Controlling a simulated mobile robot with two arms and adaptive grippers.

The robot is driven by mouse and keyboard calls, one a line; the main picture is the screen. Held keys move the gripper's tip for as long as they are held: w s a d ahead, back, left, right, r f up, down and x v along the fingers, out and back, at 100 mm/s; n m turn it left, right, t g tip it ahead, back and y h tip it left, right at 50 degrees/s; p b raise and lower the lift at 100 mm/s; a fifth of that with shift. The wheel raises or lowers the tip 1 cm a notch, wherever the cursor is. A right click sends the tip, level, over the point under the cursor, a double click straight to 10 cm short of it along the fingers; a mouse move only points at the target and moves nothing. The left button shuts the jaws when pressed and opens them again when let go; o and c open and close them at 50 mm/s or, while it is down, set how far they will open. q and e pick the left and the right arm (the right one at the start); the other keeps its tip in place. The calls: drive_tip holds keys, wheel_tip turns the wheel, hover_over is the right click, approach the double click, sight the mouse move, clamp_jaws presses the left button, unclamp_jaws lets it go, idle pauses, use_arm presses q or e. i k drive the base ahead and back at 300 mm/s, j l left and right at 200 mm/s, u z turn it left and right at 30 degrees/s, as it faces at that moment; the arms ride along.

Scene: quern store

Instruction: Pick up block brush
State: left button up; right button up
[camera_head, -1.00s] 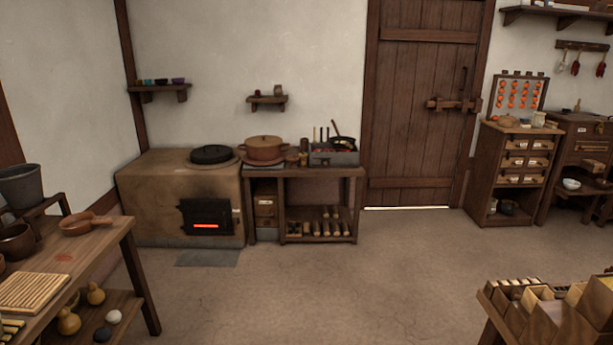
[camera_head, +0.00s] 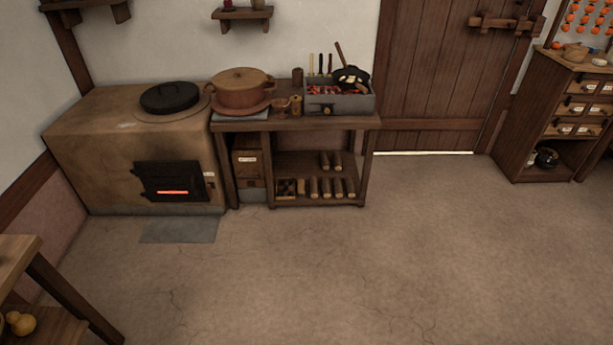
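I cannot make out a block brush for certain in the head view. A wooden side table (camera_head: 300,124) stands beside the clay stove. Its lower shelf holds several brown cylindrical pieces (camera_head: 326,188) and a small dark divided box (camera_head: 287,188); they are too small to identify. On its top are a lidded clay pot (camera_head: 241,90), a grey brazier box (camera_head: 345,104) with a dark pan (camera_head: 351,77) on it, and small cups (camera_head: 296,104). Neither of my grippers is in view.
The clay stove (camera_head: 95,140) has a glowing firebox (camera_head: 172,182) and a grey slab (camera_head: 180,230) before it. A table corner (camera_head: 20,255) is at lower left. A drawer cabinet (camera_head: 555,125) stands at right, past the wooden door (camera_head: 430,70). The floor (camera_head: 380,270) between is clear.

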sight(301, 183)
drive_tip(key=i, duration=0.85)
drive_tip(key=u, duration=0.05)
